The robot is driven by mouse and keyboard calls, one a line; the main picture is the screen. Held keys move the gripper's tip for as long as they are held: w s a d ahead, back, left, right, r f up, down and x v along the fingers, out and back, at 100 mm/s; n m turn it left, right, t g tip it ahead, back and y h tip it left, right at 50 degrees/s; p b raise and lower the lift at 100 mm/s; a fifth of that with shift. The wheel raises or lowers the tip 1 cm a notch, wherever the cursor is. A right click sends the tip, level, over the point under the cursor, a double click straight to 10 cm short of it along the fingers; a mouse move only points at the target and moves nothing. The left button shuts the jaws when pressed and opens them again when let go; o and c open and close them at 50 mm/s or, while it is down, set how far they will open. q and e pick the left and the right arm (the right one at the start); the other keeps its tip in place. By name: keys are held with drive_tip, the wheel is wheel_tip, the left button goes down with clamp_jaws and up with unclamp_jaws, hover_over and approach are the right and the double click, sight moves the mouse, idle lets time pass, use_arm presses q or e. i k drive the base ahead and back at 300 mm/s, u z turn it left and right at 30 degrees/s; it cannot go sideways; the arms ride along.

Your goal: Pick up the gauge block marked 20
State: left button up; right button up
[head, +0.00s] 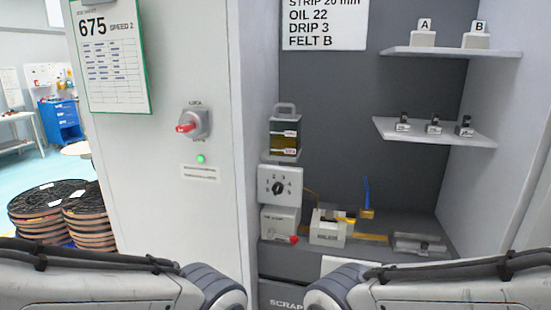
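No block with a readable 20 shows in the head view. Three small dark pieces with white labels, a left one (403,122), a middle one (433,125) and a right one (465,126), stand in a row on the middle shelf (385,131). Their marks are too small to read, so I cannot tell whether one is the gauge block. Grey metal pieces (418,243) lie on the lower counter at the right, also unreadable. Only my two forearms show along the bottom edge; neither gripper is in view.
Blocks A (424,38) and B (476,40) stand on the upper shelf (450,52). An oil container (285,134), a dial box (280,187) and a white fixture (328,228) line the alcove's left. A cabinet with a red-handled switch (190,125) stands left.

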sight(404, 126)
drive_tip(key=z, duration=1.55)
drive_tip(key=i, duration=0.9)
drive_tip(key=u, duration=1.65)
